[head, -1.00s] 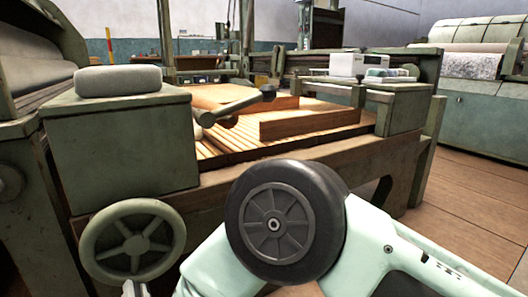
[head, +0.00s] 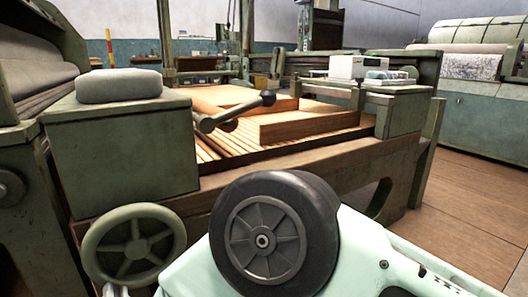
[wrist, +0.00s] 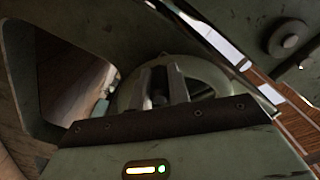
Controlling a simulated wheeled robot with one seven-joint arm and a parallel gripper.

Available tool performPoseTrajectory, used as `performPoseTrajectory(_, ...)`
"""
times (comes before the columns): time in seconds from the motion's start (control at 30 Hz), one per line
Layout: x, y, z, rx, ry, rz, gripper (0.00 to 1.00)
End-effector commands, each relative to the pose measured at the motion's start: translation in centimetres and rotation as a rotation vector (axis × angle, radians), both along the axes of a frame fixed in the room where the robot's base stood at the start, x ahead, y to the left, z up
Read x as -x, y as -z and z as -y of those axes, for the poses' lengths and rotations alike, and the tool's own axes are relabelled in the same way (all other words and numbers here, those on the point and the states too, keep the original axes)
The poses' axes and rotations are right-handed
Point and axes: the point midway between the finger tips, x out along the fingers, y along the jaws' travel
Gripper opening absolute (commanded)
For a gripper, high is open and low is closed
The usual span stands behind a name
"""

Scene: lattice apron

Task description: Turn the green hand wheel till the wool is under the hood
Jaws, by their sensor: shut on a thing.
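The green hand wheel (head: 135,245) is spoked and stands upright on the front of the machine, below a green box. My gripper (head: 115,291) is at its lower rim, mostly cut off by the picture's bottom edge. In the wrist view the gripper's fingers (wrist: 160,92) are shut on the wheel (wrist: 205,78), whose rim and spokes show behind them. The slatted wooden apron (head: 212,148) lies behind the box. I cannot make out the wool or the hood for certain. A soft-looking grey block (head: 118,84) rests on the box.
A white box (head: 347,67) sits on the right ledge. Open floor (head: 470,165) is at right.

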Motion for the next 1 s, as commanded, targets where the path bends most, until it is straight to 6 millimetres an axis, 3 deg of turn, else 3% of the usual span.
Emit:
performPoseTrajectory(0.33, 1.1, -3.0, -1.8, -0.001, -0.001, 0.0, 0.01)
performPoseTrajectory(0.73, 1.2, -3.4, -2.0, 0.001, -0.001, -0.001, 0.02)
performPoseTrajectory(1.0, 1.6, -6.7, -2.6, 0.0, -0.002, -0.001, 0.02)
